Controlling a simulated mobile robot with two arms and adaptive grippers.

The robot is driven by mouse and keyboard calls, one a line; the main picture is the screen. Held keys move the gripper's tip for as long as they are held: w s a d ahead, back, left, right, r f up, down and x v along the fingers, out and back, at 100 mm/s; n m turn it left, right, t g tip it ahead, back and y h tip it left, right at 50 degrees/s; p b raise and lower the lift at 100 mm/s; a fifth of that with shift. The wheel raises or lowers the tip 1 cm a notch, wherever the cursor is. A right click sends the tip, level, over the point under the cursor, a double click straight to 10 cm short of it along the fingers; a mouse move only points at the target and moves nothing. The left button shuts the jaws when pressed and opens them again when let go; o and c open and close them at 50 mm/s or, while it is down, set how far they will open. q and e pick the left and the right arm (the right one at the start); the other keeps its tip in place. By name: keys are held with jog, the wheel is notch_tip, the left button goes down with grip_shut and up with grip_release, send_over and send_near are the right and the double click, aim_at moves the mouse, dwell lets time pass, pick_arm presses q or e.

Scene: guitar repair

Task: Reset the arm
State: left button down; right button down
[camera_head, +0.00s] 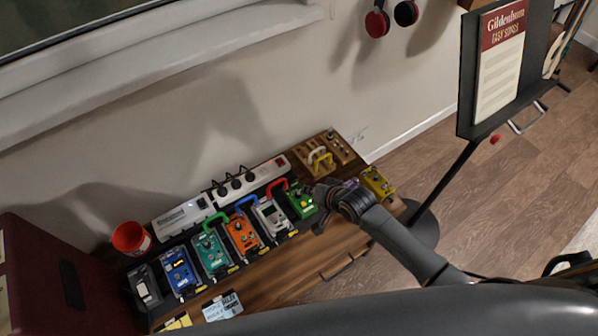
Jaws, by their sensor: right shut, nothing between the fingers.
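My right arm comes in from the lower right and reaches over the right part of a wooden cabinet top (285,283). My right gripper (319,211) is at the end of it, shut and empty, close beside a green pedal (299,200) with a lit green light. Whether it touches that pedal I cannot tell. The wrist hides part of a purple pedal (351,183). My left gripper is not in view. A large dark arm part of mine crosses the bottom of the picture.
A row of pedals, including a white one (271,217), an orange one (242,235) and a blue one (179,271), lines the cabinet. A power strip (240,185) lies behind. A red cup (131,238) stands left. A music stand (505,75) rises at right. Open floor lies between.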

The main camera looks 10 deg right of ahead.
jog(key=s+d+r+n+g+h, duration=0.1)
jog(key=s+d+r+n+g, duration=0.2)
jog(key=s, duration=0.5)
jog(key=s+d+r+n+h, duration=0.1)
jog(key=s+d+r+h, duration=0.15)
jog(key=s+r, duration=0.4)
jog(key=s+d+r+n+g+h, duration=0.1)
jog(key=s+d+r+g, duration=0.15)
jog(key=s, duration=0.75)
jog(key=s+f+x, duration=0.1)
jog(key=s+x, duration=0.2)
jog(key=x, duration=0.9)
jog(key=s+x, duration=0.3)
jog(key=x, duration=0.9)
jog(key=s+d+f+g, duration=0.1)
jog(key=s+d+f, duration=0.2)
jog(key=s+f, duration=1.4)
jog(key=shift+s+f+n+g, duration=0.25)
jog(key=shift+f+n+g, duration=0.15)
jog(key=shift+f, duration=0.4)
jog(key=shift+d, duration=0.15)
